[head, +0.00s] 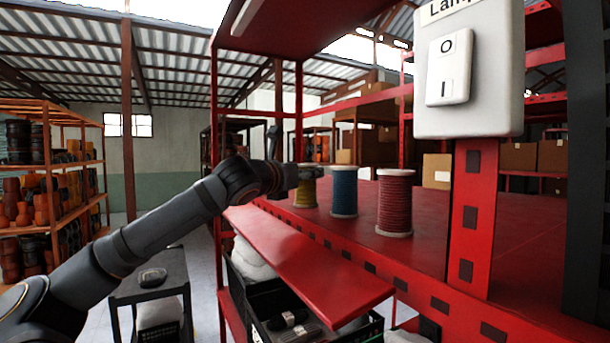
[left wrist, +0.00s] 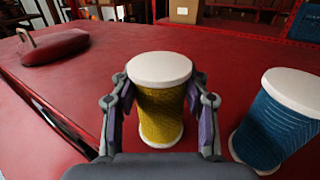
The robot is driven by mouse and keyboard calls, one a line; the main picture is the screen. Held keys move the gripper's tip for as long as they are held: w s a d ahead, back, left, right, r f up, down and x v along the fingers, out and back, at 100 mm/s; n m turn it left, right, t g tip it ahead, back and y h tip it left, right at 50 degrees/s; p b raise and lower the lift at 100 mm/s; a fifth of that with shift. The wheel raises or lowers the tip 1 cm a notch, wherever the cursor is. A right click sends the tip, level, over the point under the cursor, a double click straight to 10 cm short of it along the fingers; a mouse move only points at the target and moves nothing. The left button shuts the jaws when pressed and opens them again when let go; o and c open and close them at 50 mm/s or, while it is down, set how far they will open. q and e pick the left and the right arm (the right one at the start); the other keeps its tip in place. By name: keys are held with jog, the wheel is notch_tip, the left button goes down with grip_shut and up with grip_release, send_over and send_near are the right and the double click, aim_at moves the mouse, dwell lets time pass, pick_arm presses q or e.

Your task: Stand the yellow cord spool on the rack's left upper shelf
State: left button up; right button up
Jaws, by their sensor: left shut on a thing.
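The yellow cord spool (left wrist: 160,112) stands upright on the red shelf, with white end discs. In the head view the yellow spool (head: 304,190) shows at the left of a row of three, partly hidden by my left gripper (head: 298,176). In the left wrist view my left gripper (left wrist: 160,108) has a finger on each side of the yellow spool and is shut on it. The rack's red upper shelf (head: 355,240) lies under the spools. My right gripper is not in view.
A blue spool (head: 344,191) stands close to the right of the yellow one, and a red spool (head: 394,203) further right. A white switch box (head: 470,70) is on a red post. A red object with a handle (left wrist: 52,46) lies at the shelf's left. A lower red ledge (head: 310,265) juts out in front.

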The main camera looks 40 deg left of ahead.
pick_arm(q)
jog(key=shift+f, duration=0.2)
jog(key=o, duration=0.9)
jog(key=shift+s+r, duration=0.1)
jog(key=o, duration=0.3)
jog(key=shift+a, duration=0.1)
jog(key=shift+o, duration=0.2)
jog(key=shift+r, duration=0.15)
jog(key=b+v, duration=0.2)
jog(key=b, duration=0.1)
jog(key=f+b+v, duration=0.1)
jog(key=b+v, duration=0.1)
jog(key=v, duration=0.1)
jog(key=shift+f+b, duration=0.1)
jog(key=shift+b, duration=0.3)
jog(key=r+b+v, duration=0.1)
jog(key=b+v, duration=0.1)
jog(key=v, duration=0.5)
